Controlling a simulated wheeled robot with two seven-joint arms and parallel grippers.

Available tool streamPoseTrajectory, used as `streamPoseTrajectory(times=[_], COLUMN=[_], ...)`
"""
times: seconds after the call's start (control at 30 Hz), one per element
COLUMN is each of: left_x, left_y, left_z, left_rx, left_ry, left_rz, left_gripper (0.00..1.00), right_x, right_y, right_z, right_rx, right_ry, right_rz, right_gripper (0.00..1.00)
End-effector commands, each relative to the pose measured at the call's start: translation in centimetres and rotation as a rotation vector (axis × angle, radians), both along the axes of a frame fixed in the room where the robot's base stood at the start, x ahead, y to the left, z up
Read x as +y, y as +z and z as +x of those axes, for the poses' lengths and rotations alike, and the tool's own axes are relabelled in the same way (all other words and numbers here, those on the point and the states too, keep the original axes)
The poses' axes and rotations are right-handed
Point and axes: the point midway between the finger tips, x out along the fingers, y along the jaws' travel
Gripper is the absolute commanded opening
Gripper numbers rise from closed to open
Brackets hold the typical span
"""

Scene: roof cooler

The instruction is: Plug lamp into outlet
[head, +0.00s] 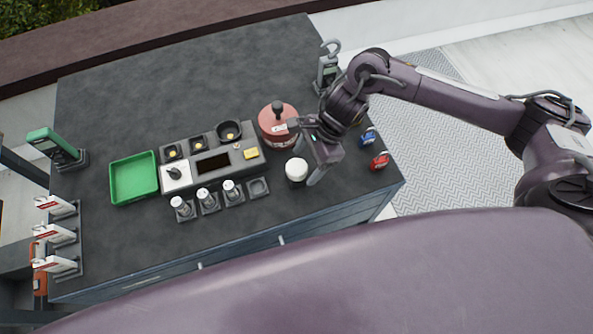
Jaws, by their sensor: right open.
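I cannot pick out a clear lamp, plug or outlet in the head view. My right gripper (305,152) hangs over the right part of the dark counter (220,75), with its fingers apart. A small dark jar with a white top (297,169) stands close beside its lower fingertip; I cannot tell whether they touch. A red round pot with a dark knob (274,121) stands near the upper finger, partly covered by it. My left gripper is not in view.
A grey panel (212,163) with small cups sits mid-counter. A green tray (134,178), a green-topped device (56,146) and white-red holders (57,236) are left. Blue (368,138) and red (380,161) cans and a grey hooked device (328,72) are right. The far counter is clear.

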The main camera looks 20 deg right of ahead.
Motion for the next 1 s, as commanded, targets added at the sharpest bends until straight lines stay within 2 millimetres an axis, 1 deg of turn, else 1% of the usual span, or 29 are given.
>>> streamPoseTrajectory(times=[0.03,0.1,0.27,0.37,0.47,0.6,0.7,0.8,1.0], left_x=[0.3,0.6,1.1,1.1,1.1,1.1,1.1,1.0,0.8], left_y=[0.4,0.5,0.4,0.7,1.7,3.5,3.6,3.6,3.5], left_z=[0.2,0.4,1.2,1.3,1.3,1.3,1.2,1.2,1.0], left_rx=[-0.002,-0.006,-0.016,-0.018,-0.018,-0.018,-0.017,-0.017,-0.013], left_ry=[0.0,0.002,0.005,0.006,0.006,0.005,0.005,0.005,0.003], left_rz=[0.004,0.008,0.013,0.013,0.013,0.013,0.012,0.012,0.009], left_gripper=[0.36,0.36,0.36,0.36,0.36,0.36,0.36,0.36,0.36], right_x=[0.2,0.4,0.4,0.4,0.9,2.0,2.4,2.6,2.6], right_y=[-0.4,-0.8,-0.9,-1.0,-1.5,-3.3,-4.8,-5.5,-5.7], right_z=[-0.2,-0.1,-0.1,-0.1,-0.3,-0.4,-0.3,-0.3,-0.3], right_rx=[0.005,0.002,0.001,0.002,0.005,0.007,0.004,0.002,0.001], right_ry=[0.001,0.0,0.0,0.001,0.0,-0.001,0.0,0.0,0.0], right_rz=[0.0,-0.001,-0.001,-0.001,0.0,0.0,0.0,-0.001,-0.001], right_gripper=[0.71,0.71,0.71,0.71,0.71,0.71,0.71,0.71,0.71])
